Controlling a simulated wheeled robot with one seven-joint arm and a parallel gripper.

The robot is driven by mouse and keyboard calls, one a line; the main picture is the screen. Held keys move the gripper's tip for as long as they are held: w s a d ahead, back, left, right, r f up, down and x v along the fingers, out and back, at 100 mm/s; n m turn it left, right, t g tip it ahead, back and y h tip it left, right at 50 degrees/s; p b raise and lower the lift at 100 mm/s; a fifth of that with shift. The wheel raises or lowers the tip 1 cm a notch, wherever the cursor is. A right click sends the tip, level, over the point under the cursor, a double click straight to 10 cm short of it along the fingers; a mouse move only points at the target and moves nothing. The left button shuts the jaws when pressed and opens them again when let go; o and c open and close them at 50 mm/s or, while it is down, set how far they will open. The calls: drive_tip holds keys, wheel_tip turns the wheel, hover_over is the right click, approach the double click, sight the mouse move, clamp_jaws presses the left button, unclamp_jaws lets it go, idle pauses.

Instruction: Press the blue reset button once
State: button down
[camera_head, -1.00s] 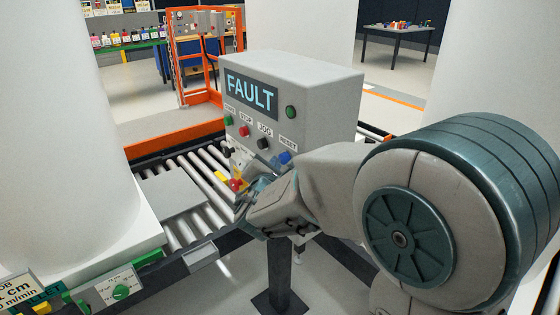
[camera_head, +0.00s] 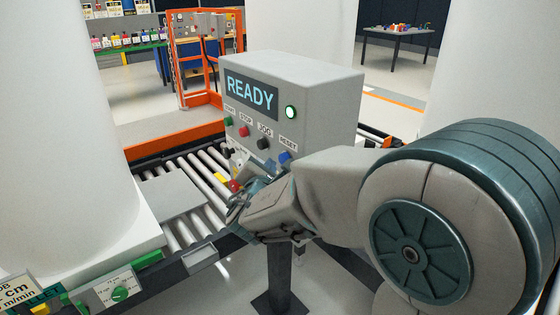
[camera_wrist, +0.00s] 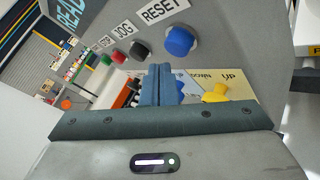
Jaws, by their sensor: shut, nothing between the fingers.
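The grey control box (camera_head: 320,80) stands on a post, and its display (camera_head: 251,92) reads READY. A round lamp (camera_head: 291,112) beside the display glows pale green. The blue reset button (camera_head: 285,157) is on the box face under the RESET label; it also shows in the wrist view (camera_wrist: 179,41), fully visible and apart from the fingers. My gripper (camera_wrist: 160,70) is shut and empty, its fingertips below the blue button in the wrist view. In the head view my gripper (camera_head: 245,205) is in front of the lower box, partly hiding it.
Green (camera_head: 228,121), red (camera_head: 244,131) and black (camera_head: 263,143) buttons sit in a row left of the blue one. A yellow knob (camera_wrist: 216,93) is on a lower panel. A roller conveyor (camera_head: 180,225) runs behind, between two large white columns.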

drive_tip(key=shift+a, duration=0.1)
drive_tip(key=s+a, duration=0.1)
drive_tip(key=a, duration=0.1)
drive_tip(key=s+a, duration=0.2)
drive_tip(key=shift+s+a, duration=0.2)
drive_tip(key=shift+a, duration=0.2)
idle(0.7)
drive_tip(key=s+d+f+m+g+h+p, duration=0.1)
drive_tip(key=s+d+f+m+g+h, duration=0.1)
drive_tip(key=s+d+m+g, duration=0.6)
drive_tip(key=s+d+f+m+g+h, duration=0.1)
drive_tip(key=s+d+m+h, duration=0.15)
drive_tip(key=d+m, duration=0.65)
drive_tip(key=s+f+m+g+y+p, duration=0.1)
drive_tip(key=s+f+m+g+y, duration=0.1)
drive_tip(key=s+m+g+y, duration=0.2)
drive_tip(key=shift+s+d+f+m+y+p, duration=0.35)
drive_tip(key=shift+s+m+y, duration=1.5)
drive_tip(key=shift+s+m, duration=1.55)
